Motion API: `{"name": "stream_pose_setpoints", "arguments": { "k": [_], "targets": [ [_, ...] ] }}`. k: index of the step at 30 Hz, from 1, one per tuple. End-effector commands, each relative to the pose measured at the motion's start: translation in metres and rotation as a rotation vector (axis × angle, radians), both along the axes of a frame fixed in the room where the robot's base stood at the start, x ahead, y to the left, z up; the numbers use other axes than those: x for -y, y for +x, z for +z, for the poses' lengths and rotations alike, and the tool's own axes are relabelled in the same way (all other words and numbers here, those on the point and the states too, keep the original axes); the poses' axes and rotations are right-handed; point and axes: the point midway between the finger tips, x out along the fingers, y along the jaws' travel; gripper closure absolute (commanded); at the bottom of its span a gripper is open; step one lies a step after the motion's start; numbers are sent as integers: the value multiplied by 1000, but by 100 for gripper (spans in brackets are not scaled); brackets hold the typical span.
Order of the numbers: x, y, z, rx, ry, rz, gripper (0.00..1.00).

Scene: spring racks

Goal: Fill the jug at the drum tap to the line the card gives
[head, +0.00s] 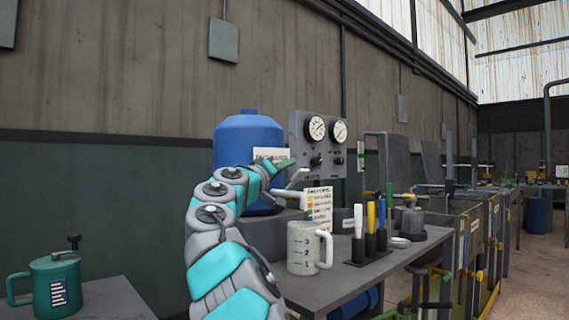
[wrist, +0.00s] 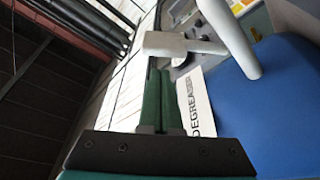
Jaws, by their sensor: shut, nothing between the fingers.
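A blue drum (head: 240,135) with a white label stands on a dark stand at the back of the bench. In the wrist view the label (wrist: 197,103) reads DEGREASER. Light grey tap parts (head: 297,179) show at the drum's right side; they also show close to my fingertips in the wrist view (wrist: 232,38). I cannot tell whether they touch. A pale jug (head: 301,242) marked 1, 2, 3 stands upright on the bench below; its inside is hidden. A card (head: 319,211) with coloured rows stands behind it, too small to read. My gripper (head: 286,163) is shut and empty; its green fingers (wrist: 159,85) are together.
A rack (head: 370,243) with white, yellow and blue-handled tools stands right of the jug, with a small dish (head: 400,242) beside it. A gauge panel (head: 316,140) is behind. A green can (head: 55,285) sits on a separate table at lower left. Tanks line the right.

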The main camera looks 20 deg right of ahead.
Motion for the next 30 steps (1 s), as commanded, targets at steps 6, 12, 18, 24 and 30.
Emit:
{"name": "stream_pose_setpoints", "arguments": {
  "k": [6, 12, 18, 24, 30],
  "targets": [
    [2, -9, -10, -1, -5, 0, 100],
    [4, -14, -16, 1, -1, -1, 100],
    [5, -15, -18, 3, 0, -1, 100],
    [5, -15, -18, 2, 1, 0, 100],
    [5, -15, -20, 11, 4, 0, 100]
  ]
}}
